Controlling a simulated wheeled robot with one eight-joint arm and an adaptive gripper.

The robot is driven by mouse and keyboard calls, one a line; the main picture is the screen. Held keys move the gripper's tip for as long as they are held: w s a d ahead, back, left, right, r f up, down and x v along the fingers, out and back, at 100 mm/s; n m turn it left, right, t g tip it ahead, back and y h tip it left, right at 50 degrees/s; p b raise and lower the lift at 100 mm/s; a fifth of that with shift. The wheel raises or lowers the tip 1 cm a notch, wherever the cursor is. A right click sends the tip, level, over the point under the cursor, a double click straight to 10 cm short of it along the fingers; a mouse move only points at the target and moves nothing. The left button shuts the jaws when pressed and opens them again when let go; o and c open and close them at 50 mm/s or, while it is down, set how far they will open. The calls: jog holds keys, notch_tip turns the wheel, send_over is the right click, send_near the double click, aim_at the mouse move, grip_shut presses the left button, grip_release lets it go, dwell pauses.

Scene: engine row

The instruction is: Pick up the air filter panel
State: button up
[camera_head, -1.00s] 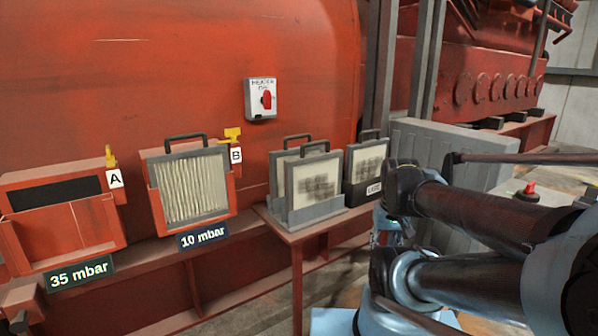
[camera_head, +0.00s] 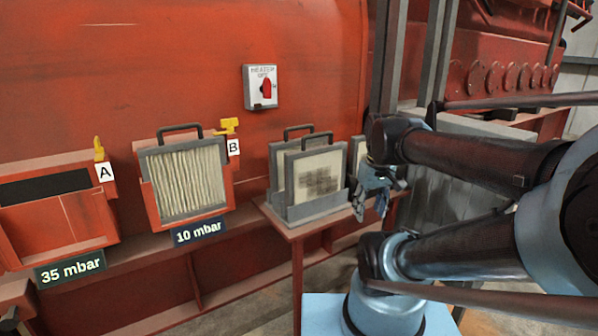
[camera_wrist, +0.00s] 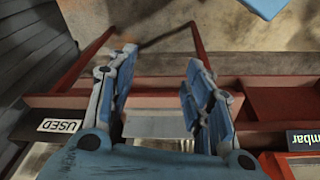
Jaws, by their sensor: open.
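Several framed filter panels with dark handles are in view. A pleated cream panel (camera_head: 187,182) sits upright in the red slot marked B. A flat panel with a dark grid patch (camera_head: 319,177) stands in a grey rack (camera_head: 314,210) on a small red stand, with another panel (camera_head: 277,163) behind it. A further panel (camera_head: 356,149) at the right is mostly hidden by my gripper (camera_head: 372,205). My gripper points down near the rack's right end, open and empty. In the wrist view its spread fingers (camera_wrist: 161,60) are above a pale surface (camera_wrist: 157,124).
The red slot marked A (camera_head: 62,230) at the left holds no panel. A "USED" label (camera_wrist: 60,126) lies left of the fingers in the wrist view. A switch box (camera_head: 261,88) is on the red wall. The red stand (camera_head: 290,229) has open floor below.

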jog(key=w+a+r+n+g, duration=0.1)
jog(key=w+a+r+n, duration=0.2)
jog(key=w+r+n, duration=0.35)
jog(key=w+a+r+n, duration=0.4)
jog(key=w+r, duration=0.3)
jog(key=r, duration=0.4)
jog(key=w+a+r+n+g, duration=0.1)
jog(key=w+a+r+n, duration=1)
jog(key=w+a, duration=0.25)
send_over(300, 139)
jog(key=f, duration=1.1)
jog(key=shift+d+f, duration=0.3)
jog(key=shift+f, duration=0.1)
jog(key=shift+a+f, duration=0.2)
jog(key=shift+f, duration=1.15)
jog(key=shift+a+f, duration=0.15)
jog(key=shift+f, duration=1.15)
grip_shut()
